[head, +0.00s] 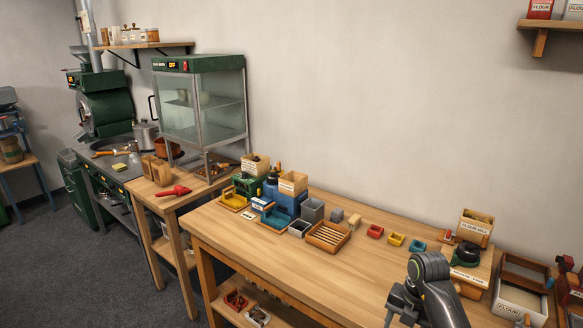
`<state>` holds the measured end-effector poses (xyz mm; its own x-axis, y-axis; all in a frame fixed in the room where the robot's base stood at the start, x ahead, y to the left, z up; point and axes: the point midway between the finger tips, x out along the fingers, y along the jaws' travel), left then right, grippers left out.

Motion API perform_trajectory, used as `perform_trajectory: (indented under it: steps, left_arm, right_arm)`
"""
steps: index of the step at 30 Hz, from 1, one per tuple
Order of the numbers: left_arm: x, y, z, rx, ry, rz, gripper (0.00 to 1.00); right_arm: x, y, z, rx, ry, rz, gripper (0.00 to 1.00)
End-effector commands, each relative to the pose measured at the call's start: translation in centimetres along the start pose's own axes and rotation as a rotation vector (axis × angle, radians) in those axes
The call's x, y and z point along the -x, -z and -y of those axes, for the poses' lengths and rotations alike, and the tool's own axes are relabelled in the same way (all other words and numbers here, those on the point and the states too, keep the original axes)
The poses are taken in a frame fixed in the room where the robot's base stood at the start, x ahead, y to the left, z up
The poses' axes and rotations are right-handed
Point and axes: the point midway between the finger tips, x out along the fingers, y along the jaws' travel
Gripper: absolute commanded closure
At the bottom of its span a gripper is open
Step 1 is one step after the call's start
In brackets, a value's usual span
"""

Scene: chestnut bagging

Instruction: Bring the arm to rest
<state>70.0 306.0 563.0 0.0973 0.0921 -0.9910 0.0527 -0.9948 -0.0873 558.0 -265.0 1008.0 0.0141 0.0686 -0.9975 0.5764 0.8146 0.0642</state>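A dark grey arm of mine, which looks like my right arm, rises at the bottom right over the front edge of the wooden table. Its bent upper joint and a darker part pointing down to the left show, and the lower end is cut off by the frame. The gripper's fingertips cannot be made out, and I see nothing clearly held. My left arm and gripper are not in view. The long wooden table (290,262) runs across the middle.
A slatted wooden tray (328,236) and several bins stand at the table's left. Small red (375,231), yellow (396,239) and blue trays line its back. A flour mill (470,252) and a flour box (519,300) stand near my arm. The table's middle front is clear.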

Motion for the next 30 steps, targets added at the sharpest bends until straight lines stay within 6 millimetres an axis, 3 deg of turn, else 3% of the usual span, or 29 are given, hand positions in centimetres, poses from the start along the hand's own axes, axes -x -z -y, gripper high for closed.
perform_trajectory:
  steps: [5, 12, 18, 24, 30]
  left_arm:
    - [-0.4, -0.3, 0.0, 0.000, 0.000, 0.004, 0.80]
    - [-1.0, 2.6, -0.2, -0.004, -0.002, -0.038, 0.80]
    - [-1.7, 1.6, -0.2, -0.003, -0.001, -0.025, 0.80]
    - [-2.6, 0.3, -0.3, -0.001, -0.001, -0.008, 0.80]
    - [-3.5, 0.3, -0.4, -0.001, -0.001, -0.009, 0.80]
  right_arm:
    - [-2.7, 1.2, -1.1, 0.043, -0.096, -0.061, 0.42]
    - [-6.7, 3.7, -3.1, 0.085, -0.289, -0.162, 0.42]
    - [-11.0, 6.9, -5.3, 0.051, -0.563, -0.279, 0.42]
    - [-14.8, 9.2, -6.8, -0.159, -0.919, -0.369, 0.42]
    - [-19.0, 8.8, -5.0, -0.541, -1.178, -0.363, 0.42]
